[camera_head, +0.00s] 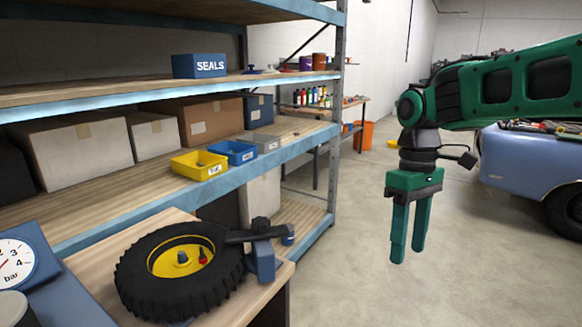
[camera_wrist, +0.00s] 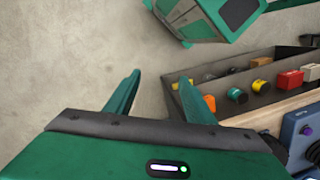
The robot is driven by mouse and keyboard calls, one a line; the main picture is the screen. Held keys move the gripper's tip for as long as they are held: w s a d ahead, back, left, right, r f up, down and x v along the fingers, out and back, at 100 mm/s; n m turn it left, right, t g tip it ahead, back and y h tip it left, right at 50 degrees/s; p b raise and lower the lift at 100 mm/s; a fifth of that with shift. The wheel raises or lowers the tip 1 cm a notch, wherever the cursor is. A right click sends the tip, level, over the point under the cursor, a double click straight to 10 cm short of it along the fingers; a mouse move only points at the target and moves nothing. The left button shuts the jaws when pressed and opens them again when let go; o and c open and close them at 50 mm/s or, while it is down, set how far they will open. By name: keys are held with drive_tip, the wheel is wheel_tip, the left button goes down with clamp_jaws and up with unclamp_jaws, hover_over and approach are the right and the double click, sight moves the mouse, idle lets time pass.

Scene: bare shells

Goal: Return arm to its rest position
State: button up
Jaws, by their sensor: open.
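My gripper (camera_head: 409,254) hangs from my green arm at the right in the head view, with its two green fingers pointing down. The fingers stand apart with nothing between them.
A bench (camera_head: 262,296) carries a black tyre with a yellow rim (camera_head: 182,268) and a gauge (camera_head: 14,262). A shelf (camera_head: 110,205) holds cartons, a yellow bin (camera_head: 199,165) and a blue bin (camera_head: 232,152). A blue car (camera_head: 520,165) stands at the right. Open floor lies between.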

drive_tip(key=s+d+f+m+t, duration=0.1)
drive_tip(key=s+d+f+m, duration=0.4)
drive_tip(key=s+d, duration=0.4)
drive_tip(key=s+d+f+m+t, duration=0.1)
drive_tip(key=s+d+f+m, duration=0.3)
drive_tip(key=s+d+m, duration=0.4)
drive_tip(key=s+d, duration=0.1)
drive_tip(key=s, duration=0.2)
drive_tip(key=shift+f, duration=0.35)
drive_tip(key=shift+c, duration=0.7)
